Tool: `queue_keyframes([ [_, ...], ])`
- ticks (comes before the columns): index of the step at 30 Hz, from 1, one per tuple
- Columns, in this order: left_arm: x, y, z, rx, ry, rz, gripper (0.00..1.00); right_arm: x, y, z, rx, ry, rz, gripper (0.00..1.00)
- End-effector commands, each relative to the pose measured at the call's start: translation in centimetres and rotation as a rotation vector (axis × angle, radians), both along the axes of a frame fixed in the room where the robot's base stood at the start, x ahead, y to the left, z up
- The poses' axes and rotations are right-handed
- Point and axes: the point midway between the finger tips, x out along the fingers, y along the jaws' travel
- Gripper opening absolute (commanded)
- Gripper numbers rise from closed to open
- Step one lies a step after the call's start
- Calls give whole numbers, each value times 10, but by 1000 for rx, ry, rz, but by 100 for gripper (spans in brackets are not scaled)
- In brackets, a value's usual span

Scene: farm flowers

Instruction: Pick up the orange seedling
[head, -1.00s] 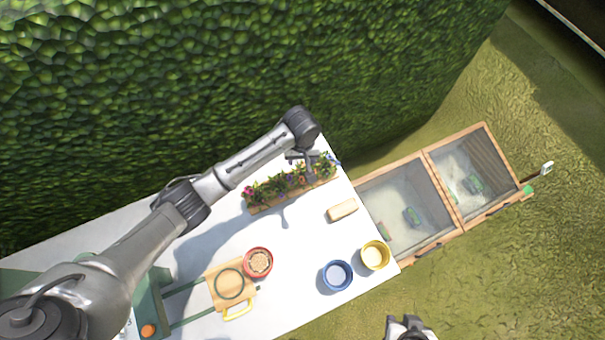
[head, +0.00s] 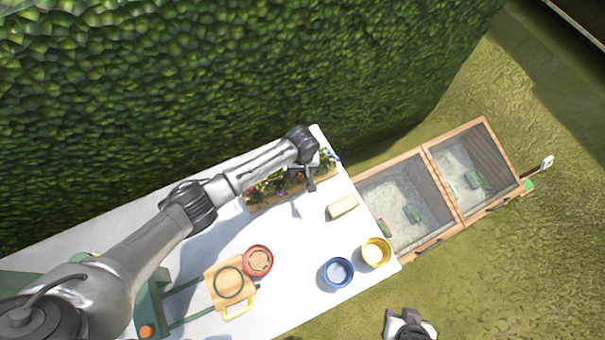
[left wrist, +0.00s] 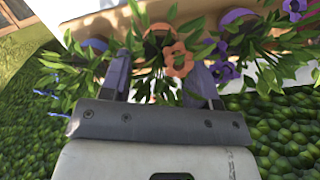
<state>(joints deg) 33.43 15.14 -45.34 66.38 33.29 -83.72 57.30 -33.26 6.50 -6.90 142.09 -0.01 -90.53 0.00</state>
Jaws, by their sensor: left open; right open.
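The orange seedling (left wrist: 180,62) shows in the left wrist view as an orange flower with green leaves, beside purple flowers (left wrist: 225,70). It stands in the long wooden planter (head: 262,207) with other flowers; in the head view my left wrist partly hides that end. My left gripper (head: 309,184) is open over the planter. In the left wrist view, its fingers (left wrist: 160,82) stand on either side of the orange flower's leaves, with the flower just beyond the tips and toward the right finger. Contact cannot be told. My right gripper (head: 410,320) is at the bottom edge, away from the table.
A cream block (head: 342,207), a blue pot (head: 337,284), a yellow pot (head: 376,264) and a red pot (head: 246,268) stand on the white table (head: 300,245). A tall hedge (head: 240,70) runs behind. Wooden-framed boxes (head: 405,160) stand to the right.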

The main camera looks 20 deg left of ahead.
Motion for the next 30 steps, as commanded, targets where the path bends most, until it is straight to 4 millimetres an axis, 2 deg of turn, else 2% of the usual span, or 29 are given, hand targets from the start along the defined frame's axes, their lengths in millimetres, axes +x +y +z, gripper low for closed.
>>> queue_keyframes([
  [10,0,0,-6,0,0,0,55,0,-2,-1,-7,-1,4,43],
  [27,0,0,-5,0,-1,0,2,0,-3,-1,-9,-1,5,43],
  [30,0,0,-5,0,-1,0,2,0,-2,-1,-7,-1,4,43],
])
